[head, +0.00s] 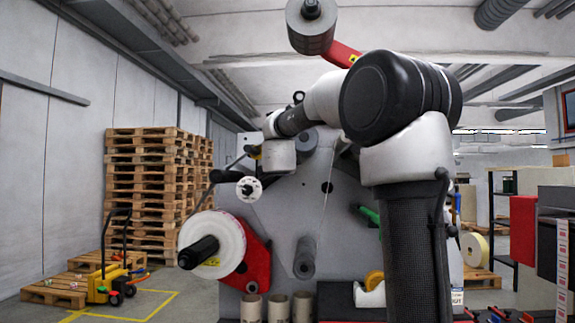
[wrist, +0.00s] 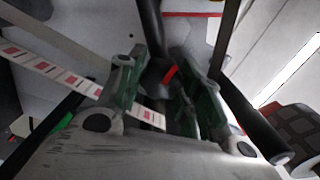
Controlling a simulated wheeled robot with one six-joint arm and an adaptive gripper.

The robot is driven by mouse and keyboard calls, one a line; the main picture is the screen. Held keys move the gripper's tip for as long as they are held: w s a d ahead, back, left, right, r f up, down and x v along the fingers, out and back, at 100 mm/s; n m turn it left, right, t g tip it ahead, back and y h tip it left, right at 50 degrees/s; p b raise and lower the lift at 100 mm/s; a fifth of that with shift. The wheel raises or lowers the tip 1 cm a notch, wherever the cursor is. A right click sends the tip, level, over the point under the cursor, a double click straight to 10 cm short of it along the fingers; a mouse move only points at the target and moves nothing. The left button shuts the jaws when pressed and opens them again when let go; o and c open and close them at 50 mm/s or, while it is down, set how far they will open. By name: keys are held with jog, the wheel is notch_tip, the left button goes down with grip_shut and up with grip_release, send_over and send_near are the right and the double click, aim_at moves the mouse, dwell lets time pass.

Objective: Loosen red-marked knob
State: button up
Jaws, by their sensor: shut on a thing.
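The red-marked knob (wrist: 154,77) is dark and shows in the wrist view between my fingers, with a short red mark on its right side. My gripper (wrist: 160,70) has its two greenish fingers on either side of the knob and is shut on it. The fingers hide part of the knob, and I cannot tell how far it is turned. In the head view my arm reaches to the rewinder's grey panel (head: 290,200). The knob and my fingertips cannot be made out there.
A printed label strip (wrist: 60,66) runs close to my left finger in the wrist view. A dark bar (wrist: 252,118) lies to the right. In the head view a white roll (head: 226,243) sits on the rewinder's lower left, and another roll (head: 311,30) is high above.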

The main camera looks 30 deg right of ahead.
jog(key=shift+f, duration=0.1)
jog(key=o, duration=1.1)
jog(key=shift+c, duration=0.2)
jog(key=v, duration=1.2)
